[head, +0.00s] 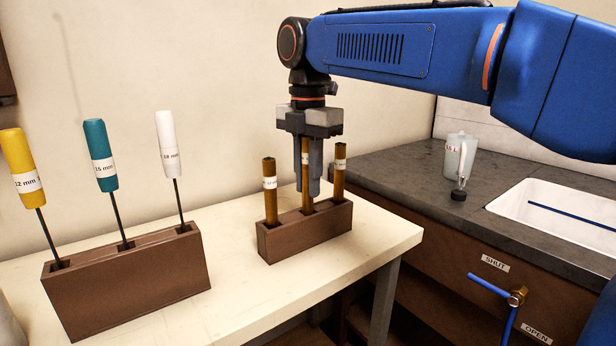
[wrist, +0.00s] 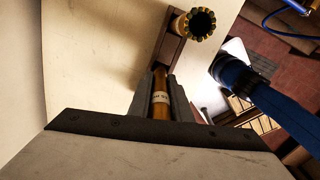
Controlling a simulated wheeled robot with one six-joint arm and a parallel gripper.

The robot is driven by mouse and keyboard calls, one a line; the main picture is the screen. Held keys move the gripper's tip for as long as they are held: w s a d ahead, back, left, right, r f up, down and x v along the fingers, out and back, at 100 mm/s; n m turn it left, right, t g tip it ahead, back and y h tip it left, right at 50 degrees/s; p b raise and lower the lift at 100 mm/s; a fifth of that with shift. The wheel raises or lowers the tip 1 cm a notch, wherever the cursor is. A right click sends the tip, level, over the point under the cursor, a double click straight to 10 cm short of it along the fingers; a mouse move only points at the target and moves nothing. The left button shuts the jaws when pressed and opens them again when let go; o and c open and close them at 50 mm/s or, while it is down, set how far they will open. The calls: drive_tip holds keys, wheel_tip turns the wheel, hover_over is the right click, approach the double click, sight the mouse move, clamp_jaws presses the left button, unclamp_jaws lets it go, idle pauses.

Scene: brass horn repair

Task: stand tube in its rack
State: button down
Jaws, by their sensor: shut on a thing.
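My gripper (head: 314,188) points straight down over the small brown rack (head: 310,237) and is shut on the middle brass tube (head: 305,165). The tube is upright, has a white label, and also shows between the fingers in the wrist view (wrist: 160,98). Its lower end meets the top of the rack at the middle hole; I cannot tell how deep it sits. A left brass tube (head: 270,200) and a right brass tube (head: 339,174) stand upright in the same rack. One neighbouring tube (wrist: 196,23) shows its notched open mouth in the wrist view.
A larger brown rack (head: 130,290) at left holds yellow, teal and white-handled tools. The cream table (head: 235,240) is clear between the racks. At right are a grey counter (head: 400,165), a jug (head: 458,155), a sink (head: 560,205) and a blue valve lever (head: 490,285).

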drive_tip(key=shift+f, duration=1.35)
drive_tip(key=c, duration=1.5)
unclamp_jaws()
drive_tip(key=shift+c, duration=0.2)
wheel_tip(320, 180, up, 17)
drive_tip(key=shift+r, duration=0.2)
